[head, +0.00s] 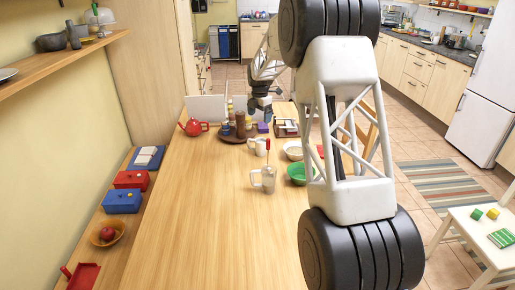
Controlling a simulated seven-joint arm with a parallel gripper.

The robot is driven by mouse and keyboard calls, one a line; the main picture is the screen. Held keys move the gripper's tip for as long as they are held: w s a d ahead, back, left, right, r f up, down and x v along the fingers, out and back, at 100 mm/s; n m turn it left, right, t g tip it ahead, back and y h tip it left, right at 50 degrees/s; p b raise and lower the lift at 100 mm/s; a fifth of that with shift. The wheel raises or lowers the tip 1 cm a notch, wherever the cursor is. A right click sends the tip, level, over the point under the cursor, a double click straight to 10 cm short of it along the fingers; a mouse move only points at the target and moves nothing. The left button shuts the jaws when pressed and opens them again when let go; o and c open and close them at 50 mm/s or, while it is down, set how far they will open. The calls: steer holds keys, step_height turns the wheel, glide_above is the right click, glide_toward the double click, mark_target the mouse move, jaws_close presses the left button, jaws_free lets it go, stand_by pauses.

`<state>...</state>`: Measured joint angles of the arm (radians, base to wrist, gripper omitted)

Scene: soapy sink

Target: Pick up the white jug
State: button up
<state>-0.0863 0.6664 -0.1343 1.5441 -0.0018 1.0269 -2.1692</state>
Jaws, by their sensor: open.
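A small white jug (259,147) with a handle on its left stands upright on the wooden table (200,235), in the middle of the head view. A larger pale grey jug or mug (267,181) with a handle on its left stands nearer to me. My gripper (262,110) is dark and small in this view, at the far part of the table, beyond the white jug and apart from it. It is open, and I see nothing held. My own arm hides part of the table's right side.
A green bowl (296,174) and a pale bowl (293,151) lie right of the jugs. A red teapot (194,127) and a brown tray (229,138) with several items stand behind. The table's near left is clear.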

steer(key=w+a+f+n, duration=0.1)
steer(key=w+f, duration=0.2)
steer(key=f, duration=0.1)
steer(key=w+a+f+n, duration=0.1)
steer(key=w+f+n, duration=0.1)
steer(key=w+f, duration=0.1)
steer(key=w+a+f+n, duration=0.1)
steer(key=w+f+n, duration=0.1)
steer(key=w+f, duration=0.2)
steer(key=shift+f, duration=0.8)
steer(key=shift+f, duration=0.1)
steer(key=shift+f, duration=1.2)
steer(key=shift+f, duration=0.1)
steer(key=shift+f, duration=2.5)
steer(key=c, duration=1.2)
